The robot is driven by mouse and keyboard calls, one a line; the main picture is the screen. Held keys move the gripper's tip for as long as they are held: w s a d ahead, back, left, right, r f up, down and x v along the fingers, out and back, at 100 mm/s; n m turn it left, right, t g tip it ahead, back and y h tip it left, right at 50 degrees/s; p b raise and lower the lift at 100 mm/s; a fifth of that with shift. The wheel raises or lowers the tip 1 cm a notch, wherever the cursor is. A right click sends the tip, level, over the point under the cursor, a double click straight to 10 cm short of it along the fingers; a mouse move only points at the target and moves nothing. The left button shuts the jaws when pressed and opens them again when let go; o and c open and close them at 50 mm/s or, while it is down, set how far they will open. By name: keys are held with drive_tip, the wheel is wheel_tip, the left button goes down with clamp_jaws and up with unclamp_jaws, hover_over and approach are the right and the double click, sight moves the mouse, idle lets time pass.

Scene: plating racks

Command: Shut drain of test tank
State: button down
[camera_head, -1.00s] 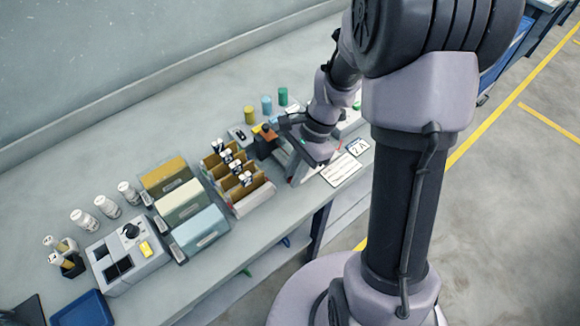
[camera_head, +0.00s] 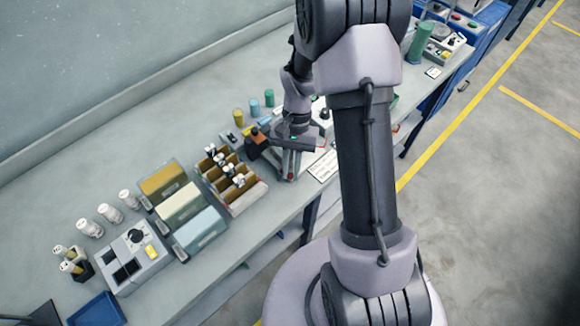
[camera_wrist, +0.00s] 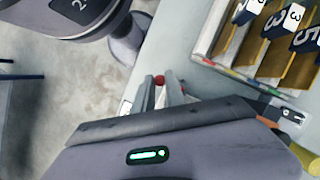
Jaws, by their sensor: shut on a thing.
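My gripper (camera_head: 290,172) is low at the bench's front edge, just right of the divided rack. In the wrist view, its two grey fingers (camera_wrist: 162,92) are shut on a small red round thing (camera_wrist: 160,79) beside the bench edge. Only the red end of this thing shows between the fingertips; I cannot tell whether it is a drain handle. My gripper and arm hide this red thing in the head view. I cannot pick out a test tank for certain in either view.
The divided rack (camera_head: 232,205) holds numbered tabs and stands close to my gripper. White cards (camera_head: 323,166) lie right of my gripper. A green cylinder (camera_head: 420,42) stands far right. Floor is open before the bench.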

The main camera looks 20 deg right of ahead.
idle(0.4)
drive_tip(key=c, duration=1.4)
unclamp_jaws()
drive_tip(key=shift+d, duration=0.1)
drive_tip(key=p+v, duration=0.5)
drive_tip(key=v, duration=1.2)
drive_tip(key=shift+w+r, duration=0.15)
drive_tip(key=shift+r, duration=0.05)
